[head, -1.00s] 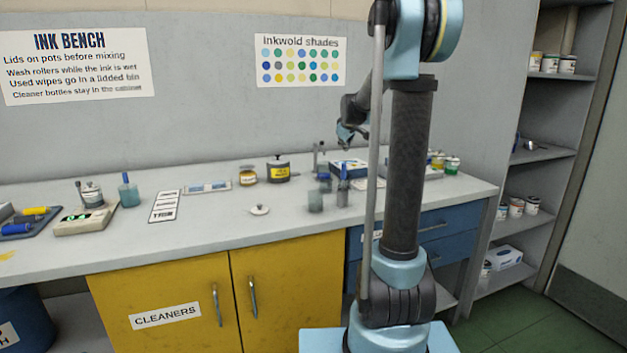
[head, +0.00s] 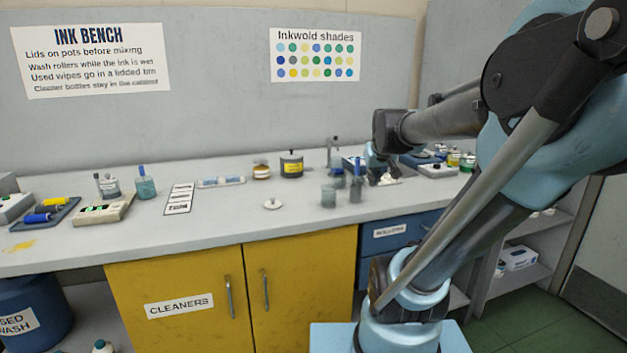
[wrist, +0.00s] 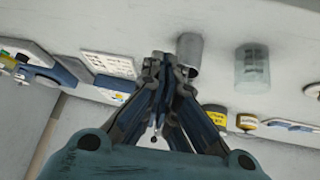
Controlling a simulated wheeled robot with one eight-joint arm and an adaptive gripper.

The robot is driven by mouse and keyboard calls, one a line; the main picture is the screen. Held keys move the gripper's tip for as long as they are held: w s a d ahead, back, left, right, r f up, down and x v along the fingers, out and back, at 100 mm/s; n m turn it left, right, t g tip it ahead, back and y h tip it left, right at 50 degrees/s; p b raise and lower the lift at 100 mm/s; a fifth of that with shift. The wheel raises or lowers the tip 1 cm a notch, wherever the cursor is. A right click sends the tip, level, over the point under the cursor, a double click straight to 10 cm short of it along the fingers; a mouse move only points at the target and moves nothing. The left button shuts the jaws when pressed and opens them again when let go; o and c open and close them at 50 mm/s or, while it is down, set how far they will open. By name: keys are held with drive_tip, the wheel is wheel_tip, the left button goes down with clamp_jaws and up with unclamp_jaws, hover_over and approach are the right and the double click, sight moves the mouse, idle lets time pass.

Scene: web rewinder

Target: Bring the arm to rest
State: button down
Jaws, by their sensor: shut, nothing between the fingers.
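My arm is bent over the right part of the bench (head: 230,228), its upper link reaching toward the wall and the wrist hanging down. A clear beaker (wrist: 252,66) stands apart to the right.
A yellow-labelled pot (head: 291,165), a white lid (head: 272,204) and a blue-handled jar (head: 146,184) stand on the bench. Yellow cabinet doors (head: 190,298) and blue drawers (head: 385,231) are below. Shelves (head: 530,250) stand at right. The bench's front strip is mostly clear.

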drive_tip(key=s+f+g, duration=0.2)
drive_tip(key=s+f, duration=0.5)
drive_tip(key=s, duration=0.4)
drive_tip(key=s+f+m+g, duration=0.1)
drive_tip(key=s+f+g, duration=0.2)
drive_tip(key=s+f, duration=0.5)
drive_tip(key=s, duration=0.3)
drive_tip(key=shift+w+f, duration=0.2)
drive_tip(key=shift+w, duration=0.25)
